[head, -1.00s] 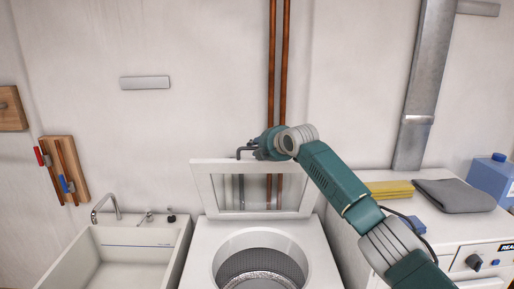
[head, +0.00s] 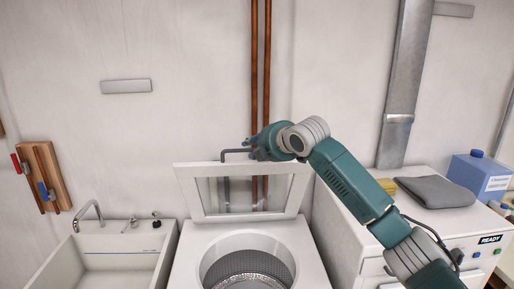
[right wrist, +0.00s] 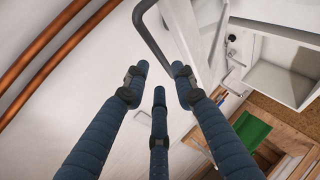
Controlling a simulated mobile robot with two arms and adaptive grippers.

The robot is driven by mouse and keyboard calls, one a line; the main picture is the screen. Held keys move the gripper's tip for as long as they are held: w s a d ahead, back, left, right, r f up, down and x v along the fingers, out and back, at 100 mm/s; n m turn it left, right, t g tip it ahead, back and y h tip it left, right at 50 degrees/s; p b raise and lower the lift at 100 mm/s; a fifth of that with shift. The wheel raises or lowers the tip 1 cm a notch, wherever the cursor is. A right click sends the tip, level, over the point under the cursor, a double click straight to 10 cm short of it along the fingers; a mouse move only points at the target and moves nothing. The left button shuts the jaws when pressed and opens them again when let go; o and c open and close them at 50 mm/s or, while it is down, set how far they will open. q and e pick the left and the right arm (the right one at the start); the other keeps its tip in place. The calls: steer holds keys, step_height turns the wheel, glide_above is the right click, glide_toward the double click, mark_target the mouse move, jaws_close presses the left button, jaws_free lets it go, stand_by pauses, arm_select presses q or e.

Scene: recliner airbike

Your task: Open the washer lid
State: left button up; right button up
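The washer lid (head: 187,190), a white frame with a clear window, stands raised at the back of the washer (head: 200,240) in the head view. The round drum opening (head: 248,268) below it is uncovered. My right gripper (head: 252,148) is at the lid's top edge, beside a dark bent handle bar (head: 236,151). In the right wrist view my right gripper's (right wrist: 160,75) three blue fingers are spread apart with nothing between them. The handle bar (right wrist: 155,30) passes just beyond the fingertips; contact cannot be told. My left gripper is not in view.
A white sink (head: 100,262) with a faucet stands left of the washer. On the right, a white machine carries a grey cloth (head: 436,190), a yellow cloth (head: 388,187) and a blue jug (head: 478,176). Copper pipes (head: 254,70) run down the wall behind the lid.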

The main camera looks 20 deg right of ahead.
steer(key=shift+v, duration=1)
